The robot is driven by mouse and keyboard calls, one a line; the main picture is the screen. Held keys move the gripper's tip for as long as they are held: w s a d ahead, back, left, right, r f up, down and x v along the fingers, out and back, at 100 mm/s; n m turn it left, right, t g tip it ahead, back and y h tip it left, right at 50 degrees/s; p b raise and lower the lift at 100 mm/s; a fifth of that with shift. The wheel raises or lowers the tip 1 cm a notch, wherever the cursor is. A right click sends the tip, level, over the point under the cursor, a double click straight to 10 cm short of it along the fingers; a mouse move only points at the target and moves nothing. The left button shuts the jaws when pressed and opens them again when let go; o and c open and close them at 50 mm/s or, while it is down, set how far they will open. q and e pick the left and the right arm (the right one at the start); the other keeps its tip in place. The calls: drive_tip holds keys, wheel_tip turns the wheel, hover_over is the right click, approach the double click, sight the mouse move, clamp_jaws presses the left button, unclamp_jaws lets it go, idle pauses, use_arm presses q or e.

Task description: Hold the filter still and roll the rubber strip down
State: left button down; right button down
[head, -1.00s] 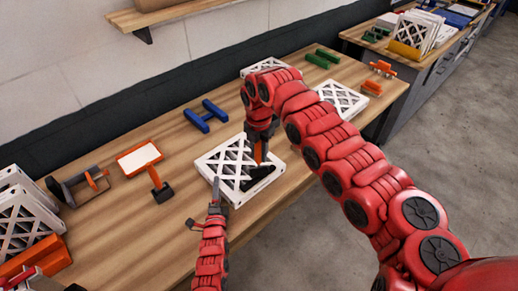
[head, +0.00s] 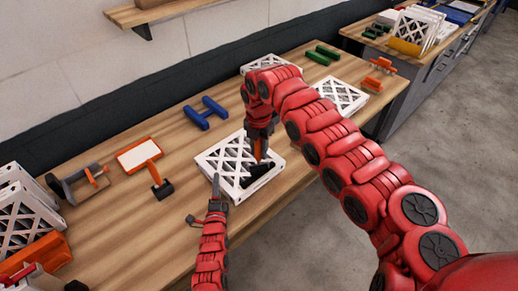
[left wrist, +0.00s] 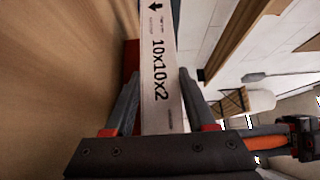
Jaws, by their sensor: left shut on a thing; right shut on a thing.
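The white lattice-faced filter (head: 214,158) lies flat on the wooden bench near its front edge. My left gripper (head: 216,188) is shut on its near left edge; in the left wrist view, the fingers stand on both sides of the filter's white frame (left wrist: 160,85), printed "10x10x2". My right gripper (head: 258,136) is above the filter's right part, shut on an orange-handled tool (head: 258,150) that points down. A black piece (head: 258,172), perhaps the rubber strip or the tool's roller, lies at the filter's right front part. The tool's contact with it is too small to tell.
A blue H-shaped piece (head: 205,114) and an orange-framed white board (head: 139,155) lie behind and left. More filters stand in an orange rack (head: 36,258) at left; another lies at right (head: 343,96). The bench's front edge is close to the held filter.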

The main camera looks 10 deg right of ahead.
drive_tip(key=shift+s+f, duration=0.15)
drive_tip(key=shift+f, duration=0.35)
idle(1.0)
drive_tip(key=shift+w+r, duration=0.2)
drive_tip(key=shift+r, duration=3.4)
drive_tip(key=shift+f, duration=2.9)
drive_tip(key=shift+f, duration=0.45)
drive_tip(key=shift+s+f, duration=0.2)
drive_tip(key=shift+f, duration=0.05)
